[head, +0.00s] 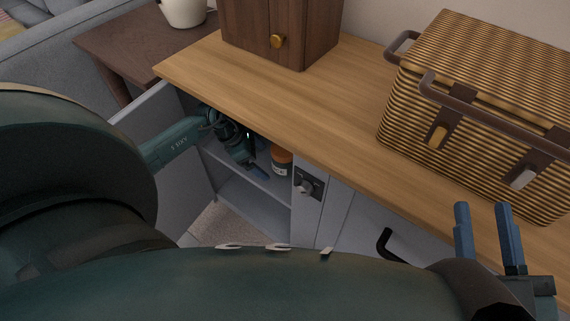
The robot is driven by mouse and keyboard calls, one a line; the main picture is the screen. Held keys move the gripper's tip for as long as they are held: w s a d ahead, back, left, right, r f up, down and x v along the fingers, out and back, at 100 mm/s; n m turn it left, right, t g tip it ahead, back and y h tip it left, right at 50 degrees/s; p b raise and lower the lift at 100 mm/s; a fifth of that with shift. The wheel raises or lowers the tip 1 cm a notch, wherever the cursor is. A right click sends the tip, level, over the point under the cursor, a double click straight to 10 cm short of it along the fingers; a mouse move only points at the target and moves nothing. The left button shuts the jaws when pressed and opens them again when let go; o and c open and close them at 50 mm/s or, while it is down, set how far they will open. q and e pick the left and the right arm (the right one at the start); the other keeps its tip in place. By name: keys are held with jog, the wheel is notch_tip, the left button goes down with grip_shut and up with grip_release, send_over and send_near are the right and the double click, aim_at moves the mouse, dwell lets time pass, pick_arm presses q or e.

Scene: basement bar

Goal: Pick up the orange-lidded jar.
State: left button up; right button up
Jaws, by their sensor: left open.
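The jar (281,159) stands on a shelf inside the open cabinet, under the wooden countertop. It shows orange above and a pale label band below; its top is partly hidden by the counter edge. My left gripper (259,161) reaches into the cabinet, just left of the jar, with its fingers open. I see no grip on the jar; whether a finger touches it is too small and dark to tell. My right gripper (487,232) is open and empty at the lower right, in front of the counter.
The cabinet shelf (273,185) has walls close around my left gripper. The open door (160,120) is on the left, and a latch panel (308,184) is right of the opening. A woven basket (480,95) and wooden box (280,25) stand on the counter (300,110).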

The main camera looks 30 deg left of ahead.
pick_arm(q)
jog(key=shift+w+d, duration=0.8)
jog(key=shift+d, duration=0.1)
jog(key=w+d+b, duration=0.1)
jog(key=w+d, duration=0.1)
jog(key=d, duration=0.1)
jog(key=shift+w, duration=0.3)
jog(key=shift+d+f+b, duration=0.15)
jog(key=shift+f+b, duration=0.3)
jog(key=shift+b, duration=0.15)
jog(key=shift+w+f, duration=0.1)
pick_arm(e)
jog(key=r, duration=0.1)
jog(key=r+n+y, duration=0.1)
jog(key=r+n+t+y, duration=0.1)
jog(key=shift+w+d+r, duration=0.1)
jog(key=shift+w+d, duration=0.1)
jog(key=shift+w, duration=0.15)
pick_arm(q)
jog(key=shift+c, duration=0.2)
jog(key=c, duration=1.1)
jog(key=shift+c, duration=0.2)
jog(key=shift+r, duration=0.25)
